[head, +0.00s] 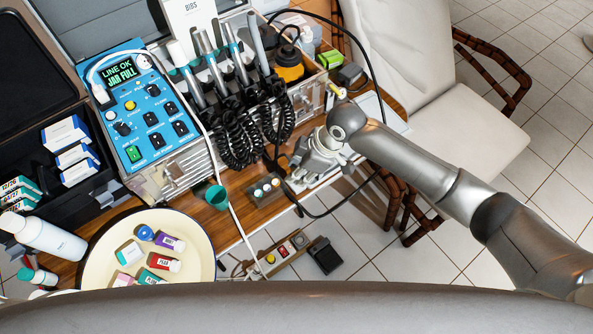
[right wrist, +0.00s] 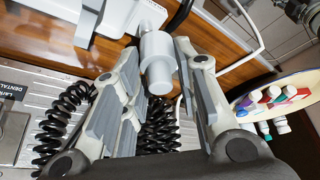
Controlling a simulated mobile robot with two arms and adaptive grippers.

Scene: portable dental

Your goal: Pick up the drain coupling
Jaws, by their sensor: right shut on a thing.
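The drain coupling seems to be the white-grey stepped cylinder (right wrist: 157,72) in the right wrist view. It sits between the two grey finger pads of my right gripper (right wrist: 157,52), which is shut on it. A white body (right wrist: 108,14) lies right beside the coupling's far end; I cannot tell if they are joined. In the head view my right gripper (head: 316,158) is at the table's right front edge, beside the metal dental unit (head: 195,160). There the gripper hides the coupling. My left gripper is not in view.
A blue control panel (head: 140,110) reads "LINE OK, JAR FULL". Black coiled cords (head: 240,135) and a dark hose (head: 345,200) run close to my right gripper. A small block with capped vials (head: 265,188), a green cup (head: 217,196) and a round tray (head: 100,262) stand left of it.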

